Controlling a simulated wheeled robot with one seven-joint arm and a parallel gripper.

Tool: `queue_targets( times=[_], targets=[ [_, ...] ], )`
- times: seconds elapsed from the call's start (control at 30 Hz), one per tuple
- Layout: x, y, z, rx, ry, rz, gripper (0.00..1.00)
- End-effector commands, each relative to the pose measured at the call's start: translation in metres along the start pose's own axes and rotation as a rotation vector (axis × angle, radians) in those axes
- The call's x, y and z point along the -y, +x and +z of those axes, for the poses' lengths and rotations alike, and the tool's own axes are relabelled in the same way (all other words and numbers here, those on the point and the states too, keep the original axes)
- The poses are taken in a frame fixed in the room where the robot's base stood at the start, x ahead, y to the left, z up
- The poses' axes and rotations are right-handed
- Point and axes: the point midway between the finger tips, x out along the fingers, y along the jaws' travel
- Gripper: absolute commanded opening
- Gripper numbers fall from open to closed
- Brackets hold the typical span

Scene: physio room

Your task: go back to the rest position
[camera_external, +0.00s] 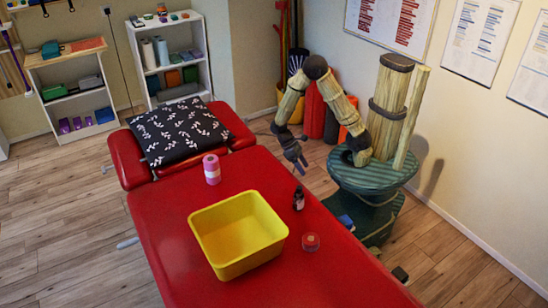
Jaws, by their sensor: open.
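My gripper (296,163) hangs at the end of my bent arm, above the far right edge of the red treatment table (170,230). Its fingers point down and are apart, with nothing seen between them. My arm arches up from my base at the right and comes down toward the table edge. The gripper is apart from the objects on the table. A small dark bottle (298,199) stands on the table below it in the picture.
A yellow bin (213,262), a pink roll (211,169) and a red tape roll (310,242) are on the table. A patterned black pillow (178,132) lies at its head. Shelves (172,58) stand behind. Red rolls (314,112) stand by the wall near my arm.

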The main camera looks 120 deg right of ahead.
Motion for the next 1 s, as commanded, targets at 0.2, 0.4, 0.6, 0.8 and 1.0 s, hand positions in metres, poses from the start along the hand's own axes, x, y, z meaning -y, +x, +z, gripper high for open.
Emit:
queue_targets(
  times=[0.2, 0.4, 0.6, 0.8, 1.0],
  targets=[
    [0.029, 0.018, 0.013, -0.204, -0.229, 0.238, 0.71],
    [0.057, 0.023, 0.008, -0.423, -0.438, 0.356, 0.71],
    [0.081, 0.024, 0.009, -0.563, -0.586, 0.394, 0.71],
    [0.102, 0.026, 0.014, -0.669, -0.708, 0.401, 0.71],
    [0.115, 0.012, 0.026, -0.71, -0.752, 0.399, 0.71]
  ],
)
